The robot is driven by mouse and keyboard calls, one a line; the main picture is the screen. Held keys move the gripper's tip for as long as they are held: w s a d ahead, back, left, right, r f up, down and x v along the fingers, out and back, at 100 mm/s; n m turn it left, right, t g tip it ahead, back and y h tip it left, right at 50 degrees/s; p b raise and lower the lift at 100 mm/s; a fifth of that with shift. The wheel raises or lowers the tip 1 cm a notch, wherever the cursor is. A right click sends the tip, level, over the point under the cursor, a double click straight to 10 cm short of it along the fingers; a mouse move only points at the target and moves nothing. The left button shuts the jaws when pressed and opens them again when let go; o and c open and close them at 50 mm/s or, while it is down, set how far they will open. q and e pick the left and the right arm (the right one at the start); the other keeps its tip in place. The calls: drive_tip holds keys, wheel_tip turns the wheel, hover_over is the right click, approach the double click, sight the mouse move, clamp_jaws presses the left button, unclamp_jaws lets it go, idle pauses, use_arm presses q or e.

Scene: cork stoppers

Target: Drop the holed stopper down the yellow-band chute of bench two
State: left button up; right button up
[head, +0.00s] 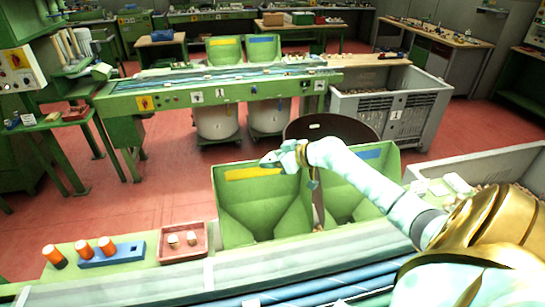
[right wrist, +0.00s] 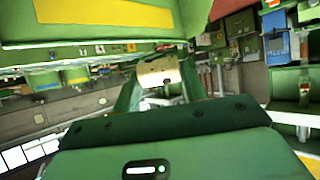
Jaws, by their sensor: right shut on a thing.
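My right gripper (head: 268,162) is shut at the upper edge of the near yellow-band chute (head: 240,195), in front of its yellow band. In the right wrist view it holds a tan cork stopper (right wrist: 158,72) with a small dark hole, between the green finger parts. In the head view the stopper is too small to make out. A green panel with a yellow band (right wrist: 95,12) fills the top left of the wrist view. A blue-band chute (head: 365,180) stands to the right, partly behind my right arm. My left gripper is out of view.
A far bench carries another yellow-band chute (head: 222,50) and blue-band chute (head: 262,48). On the near bench are a red tray (head: 184,257) with two small pieces and a blue holder (head: 112,261) beside orange-topped items. A grey crate (head: 500,165) stands right.

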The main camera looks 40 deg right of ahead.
wheel_tip(320, 180, down, 5)
drive_tip(key=b, duration=0.3)
drive_tip(key=shift+b, duration=0.3)
drive_tip(key=shift+r, duration=0.1)
drive_tip(key=o, duration=1)
drive_tip(key=shift+o, duration=0.2)
drive_tip(key=p+v, duration=0.1)
drive_tip(key=v, duration=1.5)
drive_tip(key=shift+s, duration=0.15)
